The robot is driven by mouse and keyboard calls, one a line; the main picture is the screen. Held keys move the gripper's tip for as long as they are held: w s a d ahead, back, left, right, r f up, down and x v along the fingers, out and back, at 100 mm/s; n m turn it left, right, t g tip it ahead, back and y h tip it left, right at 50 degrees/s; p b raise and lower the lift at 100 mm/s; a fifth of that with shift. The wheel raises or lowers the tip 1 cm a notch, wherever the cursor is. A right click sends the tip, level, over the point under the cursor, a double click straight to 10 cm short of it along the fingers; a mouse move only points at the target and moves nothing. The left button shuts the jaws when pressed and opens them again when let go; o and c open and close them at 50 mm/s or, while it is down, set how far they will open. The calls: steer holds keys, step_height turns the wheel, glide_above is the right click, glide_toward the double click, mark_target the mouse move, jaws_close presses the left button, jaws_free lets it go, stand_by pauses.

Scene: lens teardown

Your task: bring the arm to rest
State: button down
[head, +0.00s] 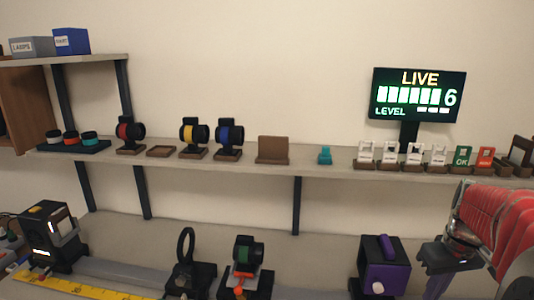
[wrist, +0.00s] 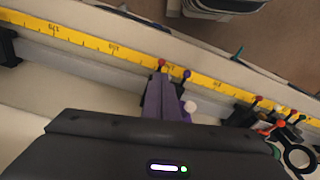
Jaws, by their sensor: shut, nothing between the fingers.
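My gripper (head: 438,285) hangs at the lower right of the head view, under my red-ribbed arm, with its fingers pointing down. Its fingers look dull purple and together, with nothing held. In the wrist view a purple shape (wrist: 160,98) that appears to be the fingers stands in front of the dark gripper body, over the bench rail. A purple box (head: 384,265) with a white knob is left of my gripper, apart from it in the head view. The fingertips' lower end is cut off by the head view's bottom edge.
A yellow ruler (wrist: 95,45) runs along the rail, with several colored pins near it. Dark holders, one with a green lens (head: 248,252), stand on the bench. A shelf (head: 340,160) above carries lens mounts and cards. A LIVE level display (head: 417,95) stands behind it.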

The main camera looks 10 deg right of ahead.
steer(key=s+a+r+t, duration=0.1)
steer(key=s+a, duration=0.1)
steer(key=a, duration=0.7)
steer(key=s+a+r+t, duration=0.1)
steer(key=s+a+t, duration=0.1)
steer(key=a, duration=0.7)
steer(key=s+a+r+n+t, duration=0.1)
steer(key=s+a, duration=0.1)
steer(key=a, duration=0.8)
steer(key=shift+s, duration=0.4)
steer(key=shift+a, duration=0.1)
